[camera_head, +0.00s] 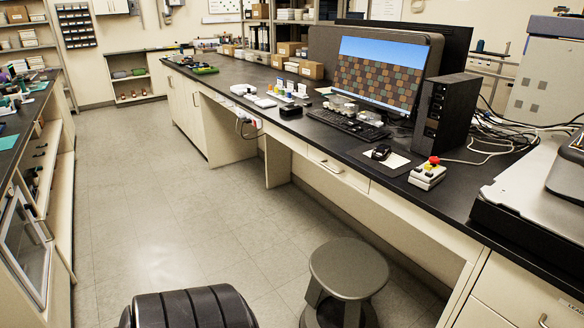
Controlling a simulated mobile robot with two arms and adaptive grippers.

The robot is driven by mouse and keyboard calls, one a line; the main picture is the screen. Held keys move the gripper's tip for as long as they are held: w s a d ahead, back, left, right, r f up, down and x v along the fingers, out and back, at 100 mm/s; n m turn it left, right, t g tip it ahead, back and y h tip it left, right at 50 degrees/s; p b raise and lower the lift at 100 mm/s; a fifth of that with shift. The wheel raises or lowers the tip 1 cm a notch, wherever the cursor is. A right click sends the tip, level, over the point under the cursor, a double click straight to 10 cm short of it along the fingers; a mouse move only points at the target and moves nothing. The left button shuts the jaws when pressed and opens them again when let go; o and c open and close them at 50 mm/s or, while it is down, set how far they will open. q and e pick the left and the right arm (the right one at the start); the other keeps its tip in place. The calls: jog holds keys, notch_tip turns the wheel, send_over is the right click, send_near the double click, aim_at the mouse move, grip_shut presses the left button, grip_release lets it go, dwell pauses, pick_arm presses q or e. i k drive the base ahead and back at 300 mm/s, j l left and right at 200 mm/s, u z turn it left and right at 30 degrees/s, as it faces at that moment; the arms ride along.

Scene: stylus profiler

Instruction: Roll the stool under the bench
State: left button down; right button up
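A grey round stool (348,268) stands upright on the floor in the lower middle of the head view. Its seat is bare and its lower base is cut off by the bottom edge of the picture. It stands out in the aisle, apart from the front of the bench. The bench (450,190) has a black top and a cream front and runs along the right side. Below its drawer rail is an open knee space (355,215), to the right of a support panel (278,162). Neither of my grippers is in view.
A black ribbed, padded object (190,307), possibly a chair back, is at the bottom edge left of the stool. A drawer cabinet (520,295) bounds the knee space on the right. Another bench (25,130) lines the left.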

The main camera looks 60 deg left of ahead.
aim_at(346, 273)
jog(key=u, duration=1.75)
